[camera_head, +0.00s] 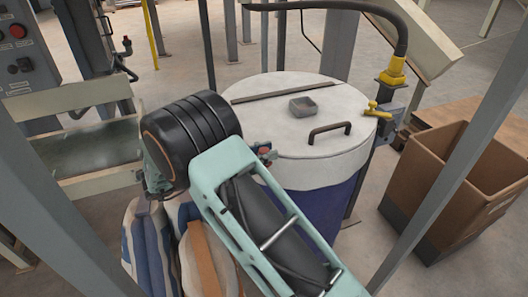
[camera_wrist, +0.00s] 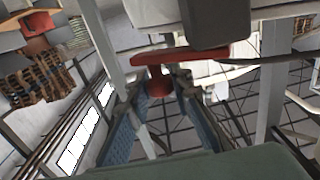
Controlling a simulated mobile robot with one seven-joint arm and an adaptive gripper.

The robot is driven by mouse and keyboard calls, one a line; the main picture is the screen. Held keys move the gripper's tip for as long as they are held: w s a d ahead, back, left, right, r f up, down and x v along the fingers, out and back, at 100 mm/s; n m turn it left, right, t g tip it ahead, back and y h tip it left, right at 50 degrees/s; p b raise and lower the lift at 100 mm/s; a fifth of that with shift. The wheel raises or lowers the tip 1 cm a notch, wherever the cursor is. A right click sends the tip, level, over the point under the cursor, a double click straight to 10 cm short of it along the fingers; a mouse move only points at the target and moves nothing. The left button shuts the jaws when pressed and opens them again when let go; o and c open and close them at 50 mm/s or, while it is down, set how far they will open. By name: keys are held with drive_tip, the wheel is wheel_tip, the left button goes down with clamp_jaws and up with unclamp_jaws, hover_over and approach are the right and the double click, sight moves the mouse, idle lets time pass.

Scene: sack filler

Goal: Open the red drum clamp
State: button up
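The white-lidded drum (camera_head: 310,125) with a blue body stands at the centre of the head view. The red drum clamp (camera_head: 265,150) shows as a small red and grey part at the left of its rim, beside my arm. In the wrist view, a red bar with a rounded knob, seemingly the red clamp (camera_wrist: 190,55), is at upper centre. My gripper (camera_wrist: 160,95) shows there as two blue-grey fingers, spread apart and open. The knob appears between their tips; contact cannot be told. In the head view my gripper is hidden behind my arm.
A yellow clamp (camera_head: 376,110) sits at the drum's right rim. An open brown box (camera_head: 450,185) stands right; grey posts flank the view.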

drive_tip(key=o, duration=0.5)
drive_tip(key=v, duration=1.2)
drive_tip(key=shift+s, duration=0.1)
